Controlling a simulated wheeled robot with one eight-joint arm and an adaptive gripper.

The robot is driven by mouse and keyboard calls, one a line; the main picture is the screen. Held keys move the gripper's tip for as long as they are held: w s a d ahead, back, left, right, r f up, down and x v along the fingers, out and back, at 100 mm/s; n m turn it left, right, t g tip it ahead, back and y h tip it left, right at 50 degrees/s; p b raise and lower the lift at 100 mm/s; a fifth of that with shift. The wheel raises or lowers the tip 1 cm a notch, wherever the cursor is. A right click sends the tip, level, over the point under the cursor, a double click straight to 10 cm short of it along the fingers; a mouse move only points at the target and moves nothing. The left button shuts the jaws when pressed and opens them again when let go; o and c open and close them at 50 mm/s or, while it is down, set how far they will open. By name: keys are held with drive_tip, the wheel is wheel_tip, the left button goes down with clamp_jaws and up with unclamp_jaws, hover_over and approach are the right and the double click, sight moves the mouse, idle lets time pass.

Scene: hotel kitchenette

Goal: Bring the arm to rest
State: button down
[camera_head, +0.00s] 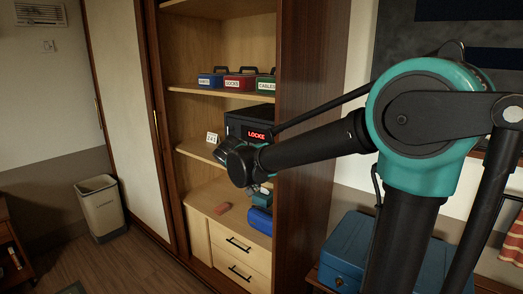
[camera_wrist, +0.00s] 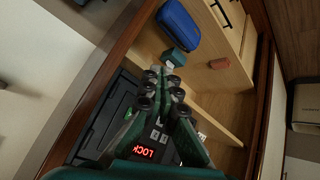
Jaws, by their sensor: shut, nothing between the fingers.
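My gripper (camera_wrist: 168,82) shows in the wrist view with its dark, green-backed fingers together and nothing between them. My arm reaches into the open wardrobe (camera_head: 290,90); in the head view the gripper is largely hidden behind my wrist. The black safe (camera_head: 236,122) stands on the middle shelf, with red lettering on its display that reads as LOCK-something. In the wrist view the safe (camera_wrist: 98,118) is beside and partly behind the fingers, and its keypad is partly covered by them.
A blue case (camera_head: 260,220) and a reddish block (camera_head: 223,209) lie on the surface above the drawers (camera_head: 238,258). A small teal box (camera_wrist: 174,58) is beside the case. Labelled boxes (camera_head: 238,82) stand above. A blue chest (camera_head: 347,245) stands right; a bin (camera_head: 101,207) stands left.

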drive_tip(key=s+d+f+g, duration=0.2)
drive_tip(key=s+d+f, duration=0.35)
drive_tip(key=d, duration=0.45)
drive_tip(key=s+d+f+y, duration=0.1)
drive_tip(key=s+d+f, duration=0.4)
drive_tip(key=s, duration=0.4)
drive_tip(key=s+d+f+g+y, duration=0.1)
drive_tip(key=s+d+f+y, duration=0.1)
drive_tip(key=s+d+f, duration=0.4)
drive_tip(key=s+f, duration=0.2)
drive_tip(key=s, duration=0.1)
drive_tip(key=shift+s+d+g, duration=0.15)
drive_tip(key=shift+s+g, duration=0.05)
drive_tip(key=shift+g, duration=0.1)
